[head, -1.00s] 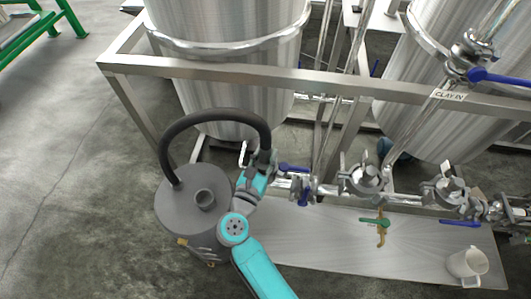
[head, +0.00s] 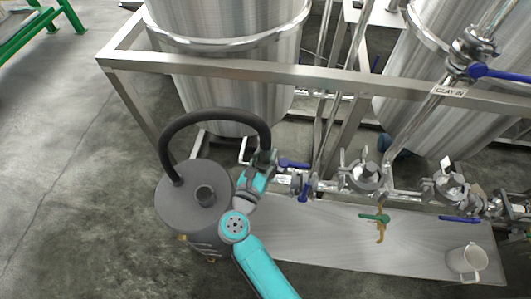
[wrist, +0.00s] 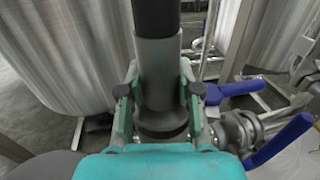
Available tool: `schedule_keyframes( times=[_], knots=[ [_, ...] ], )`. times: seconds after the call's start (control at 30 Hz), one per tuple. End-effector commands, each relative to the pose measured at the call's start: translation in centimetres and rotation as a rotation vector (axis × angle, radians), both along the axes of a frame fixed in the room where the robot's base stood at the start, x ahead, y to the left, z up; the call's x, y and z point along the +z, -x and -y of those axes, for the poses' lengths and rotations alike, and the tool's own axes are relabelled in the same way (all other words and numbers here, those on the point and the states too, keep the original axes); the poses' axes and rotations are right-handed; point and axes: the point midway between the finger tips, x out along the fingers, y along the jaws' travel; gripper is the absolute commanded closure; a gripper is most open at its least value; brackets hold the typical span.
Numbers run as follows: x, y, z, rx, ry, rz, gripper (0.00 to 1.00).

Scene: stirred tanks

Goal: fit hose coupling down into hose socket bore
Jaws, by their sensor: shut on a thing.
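The hose coupling (wrist: 158,75) is a grey sleeve on the end of a thick black hose (head: 212,112). My gripper (wrist: 160,103) is shut on it, with one finger pad on each side in the wrist view. The coupling stands roughly upright there, and a dark round collar shows at its lower end. In the head view my gripper (head: 261,162) is beside the pipework, right of a grey drum (head: 172,207).
The hose arches from the drum's left side to my gripper. Blue-handled valves (head: 293,164) and pipes lie close right of the gripper. A steel frame rail (head: 250,72) and tanks stand behind.

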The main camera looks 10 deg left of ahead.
Motion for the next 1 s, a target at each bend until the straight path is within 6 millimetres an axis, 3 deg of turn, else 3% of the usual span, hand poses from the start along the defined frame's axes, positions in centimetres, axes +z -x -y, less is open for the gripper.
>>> schedule_keyframes(
  times=[0.67, 0.7, 0.8, 1.0],
  knots=[
    [-1.3, 0.0, 0.0, 0.0, 0.0, 0.002, 1.0],
    [-1.3, 0.0, 0.0, 0.0, 0.0, 0.002, 0.64],
    [-1.3, 0.0, 0.0, 0.0, 0.0, 0.002, 0.39],
    [-1.4, 0.0, 0.0, 0.0, 0.0, 0.001, 0.37]
  ],
)
